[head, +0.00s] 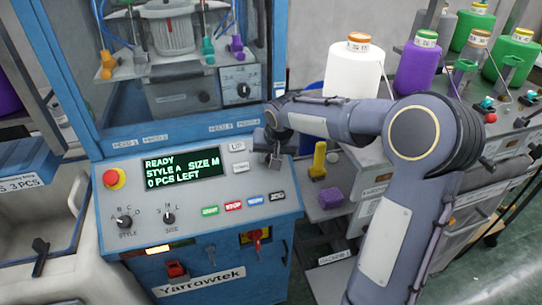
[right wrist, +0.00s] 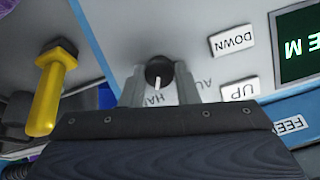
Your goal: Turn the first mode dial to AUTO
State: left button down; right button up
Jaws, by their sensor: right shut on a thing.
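The mode dial (right wrist: 159,70) is a small black knob on the grey control panel. Its white mark points down in the right wrist view, towards partly covered lettering that begins "HA". Lettering that begins "AU" sits to the right of it in that view. My right gripper (right wrist: 161,88) has one finger on each side of the dial and is shut on it. In the head view my right gripper (head: 273,158) is at the panel's upper right, and it hides the dial there. My left gripper is not in view.
The screen (head: 183,169) reads READY, STYLE A, SIZE M, 0 PCS LEFT. UP and DOWN buttons (right wrist: 232,40) sit close to the dial. A red stop button (head: 115,179) is at the panel's left. A yellow handle (head: 319,160) and yarn cones stand to the right.

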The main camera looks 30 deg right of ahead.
jog(key=n+b, duration=0.1)
jog(key=n, duration=0.1)
jog(key=n+h+b, duration=0.1)
jog(key=n, duration=0.2)
jog(key=shift+a+n+h, duration=0.2)
jog(key=shift+n+h, duration=0.1)
jog(key=n+h+b, duration=0.1)
jog(key=n, duration=0.4)
jog(key=shift+a+b, duration=0.1)
jog(key=shift+b, duration=0.2)
dwell(0.3)
jog(key=o, duration=1)
jog(key=v, duration=0.7)
jog(key=shift+s+a+r, duration=0.2)
jog(key=shift+s+r, duration=0.05)
